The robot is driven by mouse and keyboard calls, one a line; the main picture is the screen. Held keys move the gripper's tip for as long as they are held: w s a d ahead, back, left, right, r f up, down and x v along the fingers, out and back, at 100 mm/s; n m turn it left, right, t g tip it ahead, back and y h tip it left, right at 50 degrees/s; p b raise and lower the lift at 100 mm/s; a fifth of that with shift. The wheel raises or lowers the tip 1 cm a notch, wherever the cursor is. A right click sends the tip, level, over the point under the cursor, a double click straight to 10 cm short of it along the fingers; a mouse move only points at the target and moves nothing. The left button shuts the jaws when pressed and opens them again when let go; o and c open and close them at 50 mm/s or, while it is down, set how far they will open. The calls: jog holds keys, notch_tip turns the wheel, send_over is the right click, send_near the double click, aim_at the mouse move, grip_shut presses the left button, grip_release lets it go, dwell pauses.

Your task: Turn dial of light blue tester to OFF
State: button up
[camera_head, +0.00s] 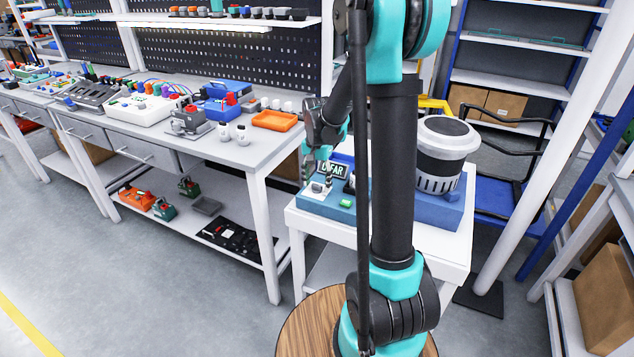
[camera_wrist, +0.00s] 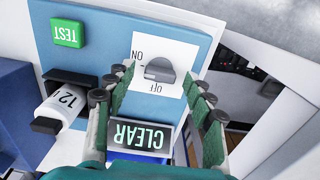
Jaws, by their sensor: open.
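The light blue tester (camera_head: 312,201) stands on a white table in the head view, partly hidden by my arm. Its panel (camera_wrist: 105,35) fills much of the wrist view. The grey dial (camera_wrist: 160,69) sits on a white plate (camera_wrist: 180,48) marked ON and OFF. I cannot clearly tell which mark the dial points to. My gripper (camera_wrist: 158,76) is open, with one finger on each side of the dial. Contact with the dial cannot be made out. In the head view my gripper (camera_head: 318,166) is just above the tester.
The tester has a green TEST button (camera_wrist: 67,33), a CLEAR display (camera_wrist: 140,137) and a white cylinder marked 12 (camera_wrist: 62,103) at a slot. A grey-and-black drum-shaped device (camera_head: 445,150) stands on the right. A crowded workbench (camera_head: 258,152) is on the left.

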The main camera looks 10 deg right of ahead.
jog(key=shift+f, duration=0.1)
jog(key=c, duration=1.1)
jog(key=shift+n, duration=0.4)
jog(key=n, duration=0.8)
jog(key=shift+n, duration=0.3)
jog(key=n, duration=0.4)
jog(key=shift+n, duration=2.2)
